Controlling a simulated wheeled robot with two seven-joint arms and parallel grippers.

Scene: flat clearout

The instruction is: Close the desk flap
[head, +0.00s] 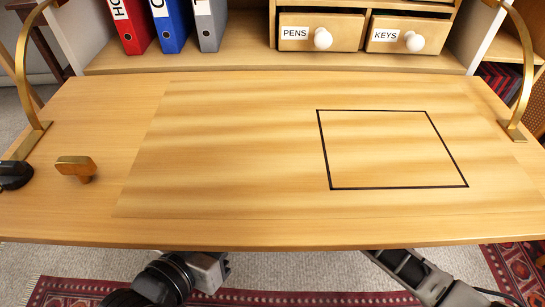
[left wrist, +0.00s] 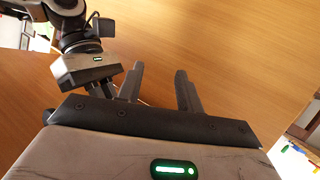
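The desk flap (head: 230,130) is folded down and lies flat like a tabletop, with a black outlined square on its right part. Brass curved stays stand at its left (head: 25,80) and right (head: 522,75) sides. A brass-coloured knob (head: 76,165) stands on its left part. My arms reach under the flap's front edge in the head view, which hides both grippers there. In the left wrist view my left gripper (left wrist: 160,70) has its fingers apart with nothing between them, facing a wooden surface. My other arm's gripper (left wrist: 100,86) shows at upper left; its fingers are unclear.
Red, blue and grey binders (head: 172,25) stand on the shelf behind the flap. Drawers marked PENS (head: 293,33) and KEYS (head: 386,35) are beside them. A black object (head: 14,175) is at the flap's left edge. The flap's top is otherwise clear. A patterned rug (head: 250,297) lies below.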

